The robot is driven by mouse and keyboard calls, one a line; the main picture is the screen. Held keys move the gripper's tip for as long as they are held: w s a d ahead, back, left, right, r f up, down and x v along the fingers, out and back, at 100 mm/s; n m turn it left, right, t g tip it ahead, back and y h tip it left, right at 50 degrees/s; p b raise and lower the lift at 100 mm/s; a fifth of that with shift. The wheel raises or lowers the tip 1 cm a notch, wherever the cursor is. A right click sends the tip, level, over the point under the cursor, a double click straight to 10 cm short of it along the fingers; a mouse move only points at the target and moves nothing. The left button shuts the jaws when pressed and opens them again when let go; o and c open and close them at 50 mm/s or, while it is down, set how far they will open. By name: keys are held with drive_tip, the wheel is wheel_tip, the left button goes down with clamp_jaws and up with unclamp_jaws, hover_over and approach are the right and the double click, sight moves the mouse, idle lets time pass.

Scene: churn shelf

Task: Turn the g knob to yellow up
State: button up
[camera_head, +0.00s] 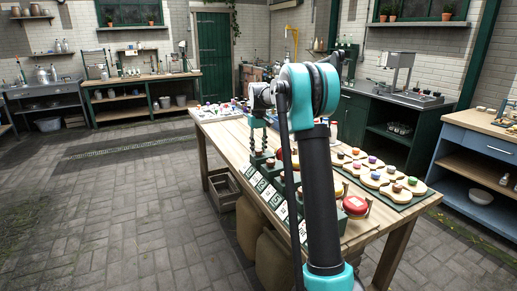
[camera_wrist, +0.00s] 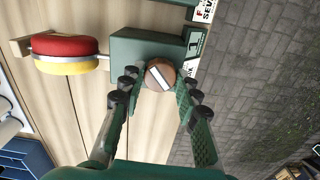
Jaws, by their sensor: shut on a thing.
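A round brown knob (camera_wrist: 158,71) with a white bar across its top stands on a green block (camera_wrist: 135,47) in the wrist view. My gripper (camera_wrist: 160,84) has one finger on each side of this knob and is shut on it. I cannot read a letter g on the block's label (camera_wrist: 194,41), and no yellow shows on the knob. In the head view my gripper (camera_head: 258,149) points down over the row of labelled green blocks (camera_head: 268,190) along the table's left edge. My arm hides part of that row.
A red and yellow round piece (camera_wrist: 66,54) on a metal bracket lies beside the block. A red button (camera_head: 355,205) stands at the table's near end. Several wooden pieces with coloured knobs (camera_head: 375,179) fill the right side. Paved floor (camera_head: 120,220) lies open to the left.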

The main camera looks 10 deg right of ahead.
sight(259, 150)
drive_tip(key=m, duration=0.4)
drive_tip(key=shift+m, duration=2.1)
drive_tip(key=o, duration=1.2)
drive_tip(key=shift+c, duration=0.2)
wheel_tip(259, 150, up, 12)
